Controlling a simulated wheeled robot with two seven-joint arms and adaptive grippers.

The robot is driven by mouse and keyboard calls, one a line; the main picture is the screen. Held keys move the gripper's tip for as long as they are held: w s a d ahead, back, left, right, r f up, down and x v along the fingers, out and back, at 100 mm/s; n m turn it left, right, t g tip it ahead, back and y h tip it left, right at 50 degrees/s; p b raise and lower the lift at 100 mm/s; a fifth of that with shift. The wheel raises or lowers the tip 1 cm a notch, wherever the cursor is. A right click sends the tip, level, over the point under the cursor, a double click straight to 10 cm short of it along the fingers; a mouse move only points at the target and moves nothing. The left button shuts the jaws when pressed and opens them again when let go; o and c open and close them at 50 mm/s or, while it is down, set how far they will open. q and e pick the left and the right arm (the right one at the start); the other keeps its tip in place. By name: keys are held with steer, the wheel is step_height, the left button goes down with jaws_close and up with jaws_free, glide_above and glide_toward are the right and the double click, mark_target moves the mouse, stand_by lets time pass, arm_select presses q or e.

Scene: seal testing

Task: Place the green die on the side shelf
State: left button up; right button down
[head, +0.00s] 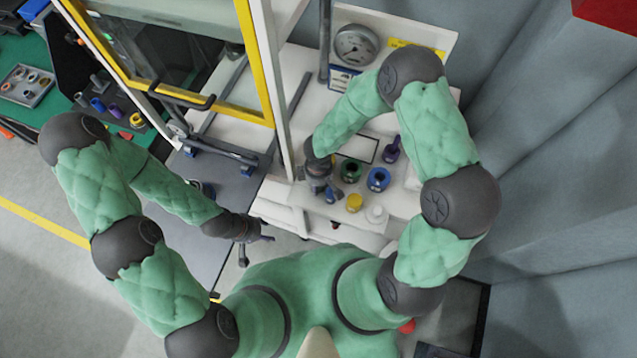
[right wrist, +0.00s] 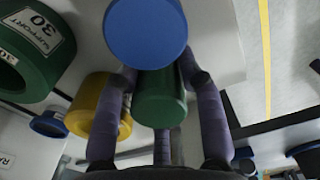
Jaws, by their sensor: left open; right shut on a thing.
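In the right wrist view, a green cylinder (right wrist: 160,98), which looks like the green die, sits between the fingers of my right gripper (right wrist: 165,80). The gripper is shut on it. A round blue face (right wrist: 146,32) shows at the cylinder's far end; I cannot tell whether it is part of the same piece. In the head view my right gripper (head: 329,191) is over the white shelf (head: 402,205), and the held piece is mostly hidden there. I cannot tell whether this is the side shelf. My left gripper (head: 264,238) is open and empty, left of the shelf.
A green ring (head: 350,171), blue ring (head: 378,179), yellow piece (head: 354,203), white piece (head: 375,214) and purple piece (head: 391,150) stand close to my right gripper. A dial gauge (head: 356,44) stands behind. A yellow-framed machine guard (head: 250,60) is at left.

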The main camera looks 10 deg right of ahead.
steer(key=c, duration=0.8)
jaws_free()
steer(key=shift+f, duration=0.1)
steer(key=shift+r, duration=0.2)
step_height(320, 180, up, 12)
steer(key=shift+p, duration=0.9)
